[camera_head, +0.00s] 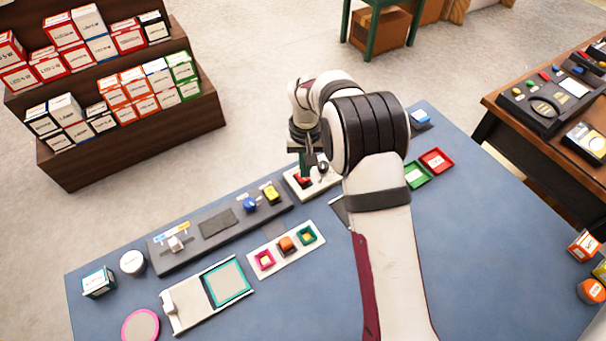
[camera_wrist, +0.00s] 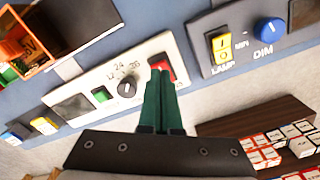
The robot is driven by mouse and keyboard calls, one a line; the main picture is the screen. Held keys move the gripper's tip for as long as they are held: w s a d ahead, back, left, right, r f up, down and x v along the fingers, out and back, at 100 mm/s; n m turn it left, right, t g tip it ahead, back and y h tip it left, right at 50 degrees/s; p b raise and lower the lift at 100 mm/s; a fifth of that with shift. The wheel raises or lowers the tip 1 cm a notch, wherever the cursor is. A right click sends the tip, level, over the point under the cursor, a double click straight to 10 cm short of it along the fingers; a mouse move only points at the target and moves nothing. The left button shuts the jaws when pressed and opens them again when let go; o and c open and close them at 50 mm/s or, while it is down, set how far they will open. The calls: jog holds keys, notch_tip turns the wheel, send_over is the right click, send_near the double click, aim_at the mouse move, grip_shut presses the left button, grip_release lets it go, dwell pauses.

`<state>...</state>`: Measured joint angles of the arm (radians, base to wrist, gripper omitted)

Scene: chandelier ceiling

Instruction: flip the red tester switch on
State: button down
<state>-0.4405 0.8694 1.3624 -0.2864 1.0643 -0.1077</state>
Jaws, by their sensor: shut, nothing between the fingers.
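The red tester switch (camera_wrist: 168,66) is a red rocker in a dark frame at one end of the white tester panel (camera_wrist: 140,55). In the head view the red switch (camera_head: 304,181) shows just below my gripper (camera_head: 303,172). In the wrist view my gripper (camera_wrist: 160,72) has its green fingers shut together, empty, with the tips over the near side of the red switch, hiding part of it. I cannot tell whether they touch it.
A dark control strip (camera_head: 217,222) with a yellow switch and blue knob lies left of the panel. Green and red trays (camera_head: 436,160) are on the right. The blue table's right side is mostly clear.

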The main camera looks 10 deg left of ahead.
jog(key=shift+f, duration=1)
dwell(0.8)
notch_tip(320, 180, up, 7)
jog(key=shift+f, duration=0.15)
jog(key=shift+r, duration=0.2)
dwell(0.4)
